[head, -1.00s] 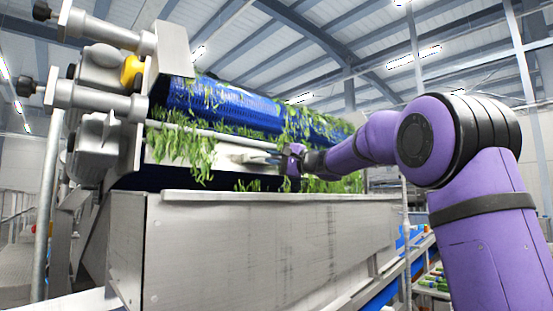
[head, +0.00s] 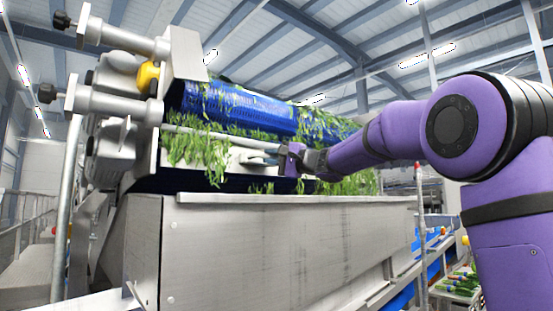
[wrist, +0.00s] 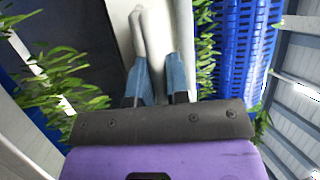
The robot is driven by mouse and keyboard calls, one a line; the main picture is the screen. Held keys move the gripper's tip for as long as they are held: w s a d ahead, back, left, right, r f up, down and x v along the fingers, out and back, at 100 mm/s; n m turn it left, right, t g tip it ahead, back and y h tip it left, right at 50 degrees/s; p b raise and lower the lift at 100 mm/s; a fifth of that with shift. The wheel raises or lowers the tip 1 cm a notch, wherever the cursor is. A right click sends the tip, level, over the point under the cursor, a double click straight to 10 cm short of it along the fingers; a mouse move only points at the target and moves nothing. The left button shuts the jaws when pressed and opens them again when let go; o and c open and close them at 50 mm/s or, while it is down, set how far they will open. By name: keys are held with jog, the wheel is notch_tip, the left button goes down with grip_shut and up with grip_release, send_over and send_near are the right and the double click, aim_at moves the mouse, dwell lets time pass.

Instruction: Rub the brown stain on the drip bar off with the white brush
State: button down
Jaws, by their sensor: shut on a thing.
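My gripper (head: 268,156) is shut on the white brush, its blue fingers clasping the pale handle. In the wrist view the fingers (wrist: 160,75) sit either side of the brush (wrist: 141,30), which reaches away from me. In the head view the brush is small and hard to tell from the pale metal behind it. The drip bar appears to be the pale bar (head: 180,130) running along the machine below the blue belt; it also shows in the wrist view (wrist: 184,35), beside the brush. I cannot tell whether the brush touches it. No brown stain can be made out.
A blue belt (head: 240,106) strewn with green leaves runs above the bar. Leaves (head: 200,152) hang over the bar and below it. A grey metal trough (head: 270,250) stands in front, under my forearm. Metal cylinders with black knobs (head: 62,20) stick out at the left.

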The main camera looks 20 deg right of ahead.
aim_at(253, 154)
jog(key=s+a, duration=0.2)
jog(key=a, duration=0.4)
jog(key=shift+s+a, duration=0.15)
jog(key=shift+a, duration=0.1)
dwell(0.5)
jog(key=s+d, duration=0.2)
jog(key=s, duration=0.3)
jog(key=shift+s, duration=0.35)
dwell(0.5)
jog(key=shift+s+d, duration=0.2)
jog(key=shift+s, duration=0.5)
jog(key=shift+s+d, duration=0.2)
jog(key=shift+s, duration=0.5)
